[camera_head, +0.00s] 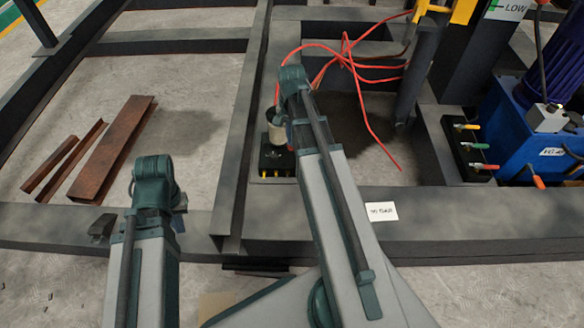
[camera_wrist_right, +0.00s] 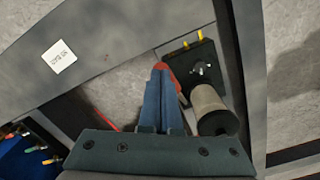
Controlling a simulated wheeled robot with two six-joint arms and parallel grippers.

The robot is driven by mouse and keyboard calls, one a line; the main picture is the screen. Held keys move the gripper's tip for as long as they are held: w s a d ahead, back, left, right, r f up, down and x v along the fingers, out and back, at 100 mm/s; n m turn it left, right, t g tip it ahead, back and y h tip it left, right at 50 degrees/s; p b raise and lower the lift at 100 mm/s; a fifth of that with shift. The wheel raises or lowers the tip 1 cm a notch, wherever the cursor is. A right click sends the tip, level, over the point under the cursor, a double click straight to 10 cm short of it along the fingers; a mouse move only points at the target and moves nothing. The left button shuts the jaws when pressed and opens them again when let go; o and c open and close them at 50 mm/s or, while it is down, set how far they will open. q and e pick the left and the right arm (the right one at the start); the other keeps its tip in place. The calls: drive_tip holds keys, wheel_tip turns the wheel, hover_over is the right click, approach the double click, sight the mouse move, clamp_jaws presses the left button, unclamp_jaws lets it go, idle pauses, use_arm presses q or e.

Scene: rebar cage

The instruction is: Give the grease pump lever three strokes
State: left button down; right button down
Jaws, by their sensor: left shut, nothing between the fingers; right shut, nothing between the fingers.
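The grease pump is a black block (camera_head: 277,160) with yellow fittings and a grey cylinder (camera_head: 277,130), standing inside the steel frame. The right wrist view also shows the block (camera_wrist_right: 198,68) and the cylinder (camera_wrist_right: 210,108). My right gripper (camera_wrist_right: 158,78) is shut, its blue fingers beside the cylinder. A red part (camera_wrist_right: 176,80), possibly the lever's grip, shows close by the fingertips; I cannot tell if they touch. The rest of the lever is hidden. My left gripper (camera_head: 178,222) is shut and empty, mostly hidden behind its wrist, low at the left.
Steel beams (camera_head: 245,110) surround the pump. Red hoses (camera_head: 350,62) loop behind it. A blue machine (camera_head: 545,150) and a black valve block (camera_head: 468,145) stand at the right. Rusty steel pieces (camera_head: 112,150) lie at the left. A white label (camera_head: 381,211) is on the front beam.

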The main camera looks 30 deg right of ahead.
drive_tip(key=shift+s+a+f+b, duration=0.25)
drive_tip(key=shift+s+f+b, duration=0.15)
drive_tip(key=shift+f+b, duration=0.15)
drive_tip(key=shift+s+a+f+b, duration=0.2)
drive_tip(key=shift+s+f+b, duration=0.15)
drive_tip(key=shift+f+b, duration=0.2)
drive_tip(key=shift+f, duration=0.1)
drive_tip(key=shift+s+a+f+b, duration=0.2)
drive_tip(key=shift+s+f+b, duration=0.1)
drive_tip(key=shift+f+b, duration=0.25)
idle(0.3)
drive_tip(key=shift+s+a+f+b, duration=0.2)
drive_tip(key=shift+s+f+b, duration=0.1)
drive_tip(key=shift+f+b, duration=0.3)
